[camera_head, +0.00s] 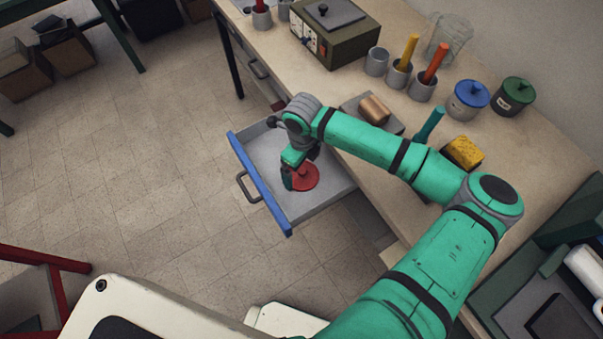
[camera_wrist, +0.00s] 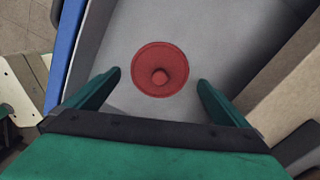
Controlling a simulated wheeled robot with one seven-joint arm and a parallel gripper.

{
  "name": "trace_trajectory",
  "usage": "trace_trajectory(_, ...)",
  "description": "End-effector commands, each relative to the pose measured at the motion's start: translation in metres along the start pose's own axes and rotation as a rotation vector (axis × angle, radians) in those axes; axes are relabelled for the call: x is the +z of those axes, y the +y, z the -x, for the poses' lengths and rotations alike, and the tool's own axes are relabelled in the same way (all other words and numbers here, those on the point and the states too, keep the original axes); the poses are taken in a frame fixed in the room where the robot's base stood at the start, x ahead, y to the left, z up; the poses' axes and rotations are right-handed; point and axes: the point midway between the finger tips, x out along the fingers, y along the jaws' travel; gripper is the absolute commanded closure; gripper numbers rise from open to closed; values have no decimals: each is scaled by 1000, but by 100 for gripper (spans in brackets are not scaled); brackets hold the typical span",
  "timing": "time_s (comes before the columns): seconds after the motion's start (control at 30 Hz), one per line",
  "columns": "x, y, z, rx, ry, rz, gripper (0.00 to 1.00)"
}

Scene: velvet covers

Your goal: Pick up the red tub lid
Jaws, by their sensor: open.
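The red tub lid (camera_head: 306,178) lies in the open drawer (camera_head: 333,187), round with a small knob in its middle. In the wrist view the red lid (camera_wrist: 160,69) lies flat on the grey drawer floor, knob facing the camera. My gripper (camera_head: 296,176) is down in the drawer, over the lid's left side in the head view, and hides part of it. In the wrist view my gripper (camera_wrist: 158,88) is open and empty, its two fingers apart on either side of the lid's lower edge. Whether the fingers touch the drawer floor cannot be told.
The drawer's blue front (camera_head: 258,183) with its grey handle (camera_head: 246,187) stands pulled out from the wooden counter (camera_head: 375,150). The counter holds a blue-lidded tub (camera_head: 468,103), a green-lidded tub (camera_head: 513,97), cups and a yellow sponge (camera_head: 463,152).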

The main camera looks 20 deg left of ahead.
Motion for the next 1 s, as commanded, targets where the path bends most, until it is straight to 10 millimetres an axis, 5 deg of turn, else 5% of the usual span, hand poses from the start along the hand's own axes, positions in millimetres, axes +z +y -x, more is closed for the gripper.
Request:
trace_trajectory(0.2, 0, 0, -27, 1, -1, -2, 0)
trace_trajectory(0.5, 0, 0, -30, 0, 0, -1, 0)
trace_trajectory(0.67, 0, 0, -30, 0, 0, -1, 37)
trace_trajectory(1.0, 0, 0, -29, 0, 0, -1, 37)
